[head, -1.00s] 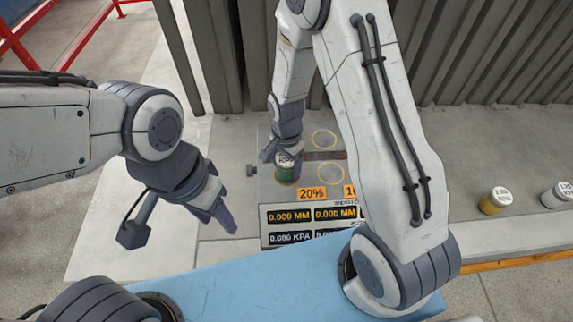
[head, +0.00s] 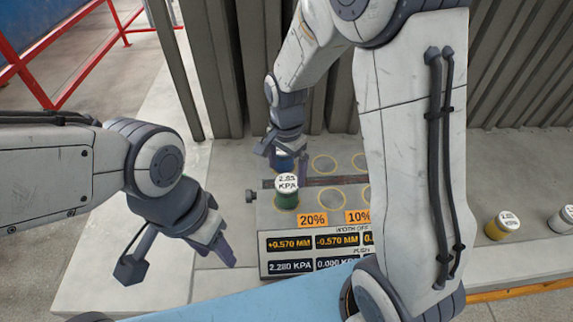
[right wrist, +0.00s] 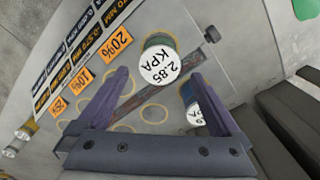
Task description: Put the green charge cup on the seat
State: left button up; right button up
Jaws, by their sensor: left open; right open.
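The green charge cup (head: 286,199) stands upright on the panel in the front-left yellow ring, behind the 20% label. Its white lid reads 2.85 KPA; the cup also shows in the right wrist view (right wrist: 160,62). My right gripper (head: 284,152) is open just behind the cup, apart from it. In the right wrist view its fingers (right wrist: 160,80) hold nothing. My left gripper (head: 226,254) is open and empty, low to the left of the panel.
A blue cup with a white lid (right wrist: 196,112) stands behind the green one, close to a right finger. Other yellow rings (head: 323,163) on the panel are empty. A yellow cup (head: 497,229) and another white-lidded cup (head: 563,217) stand at right.

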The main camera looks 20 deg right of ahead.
notch_tip(320, 180, up, 2)
jog(key=s+a+r+n, duration=0.2)
jog(key=s+n, duration=0.4)
jog(key=s, duration=0.1)
jog(key=s+a+r+n, duration=0.2)
jog(key=s+a+n, duration=0.1)
jog(key=s+n, duration=0.3)
jog(key=s+a+r+n+y, duration=0.1)
jog(key=s+a+r+n, duration=0.2)
jog(key=s+n, duration=0.3)
jog(key=shift+s+n, duration=0.3)
jog(key=shift+s, duration=0.6)
